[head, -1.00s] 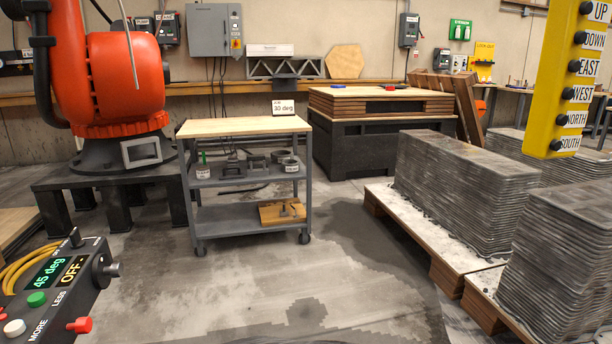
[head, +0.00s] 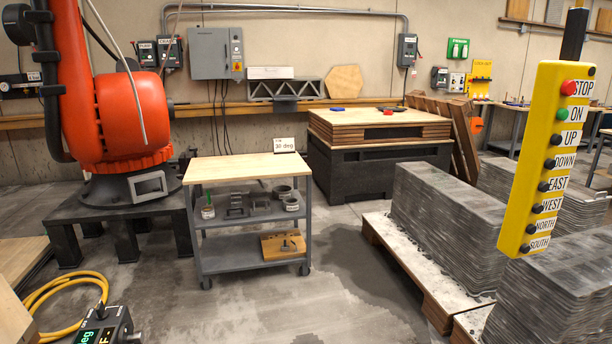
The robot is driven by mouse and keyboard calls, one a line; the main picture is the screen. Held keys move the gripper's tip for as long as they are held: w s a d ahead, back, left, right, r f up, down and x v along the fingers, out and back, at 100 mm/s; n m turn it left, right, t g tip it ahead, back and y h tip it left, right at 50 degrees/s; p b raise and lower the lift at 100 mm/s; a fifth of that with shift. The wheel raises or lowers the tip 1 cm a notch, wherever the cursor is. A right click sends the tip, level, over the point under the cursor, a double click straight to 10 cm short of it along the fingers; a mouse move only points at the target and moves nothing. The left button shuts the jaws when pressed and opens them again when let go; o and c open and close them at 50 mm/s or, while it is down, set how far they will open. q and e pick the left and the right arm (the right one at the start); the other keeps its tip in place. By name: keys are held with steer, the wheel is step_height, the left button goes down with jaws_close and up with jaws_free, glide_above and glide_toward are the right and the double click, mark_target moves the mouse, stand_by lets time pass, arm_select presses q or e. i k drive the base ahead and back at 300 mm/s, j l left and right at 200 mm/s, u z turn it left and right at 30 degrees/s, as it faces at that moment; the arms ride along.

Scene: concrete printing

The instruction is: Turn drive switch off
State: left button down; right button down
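Several switch boxes hang on the back wall, their labels too small to read surely, so I cannot tell which is the drive switch. Two dark boxes, the left one (head: 147,55) and the right one (head: 171,51), hang side by side left of a grey cabinet (head: 210,55). The cabinet has a small red and yellow switch (head: 237,67) on its right edge. Another grey switch box (head: 407,50) hangs alone further right, under a conduit. The switch positions cannot be read. Neither of my grippers is in view.
A grey cart (head: 247,168) and a dark crate-like table (head: 375,170) stand before the wall. An orange robot arm (head: 125,120) is at left, a yellow pendant (head: 545,160) at right. Printed blocks (head: 445,220) sit on pallets. A control box (head: 108,330) is lower left. Middle floor is open.

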mark_target(102, 315)
steer(key=u, duration=1.4)
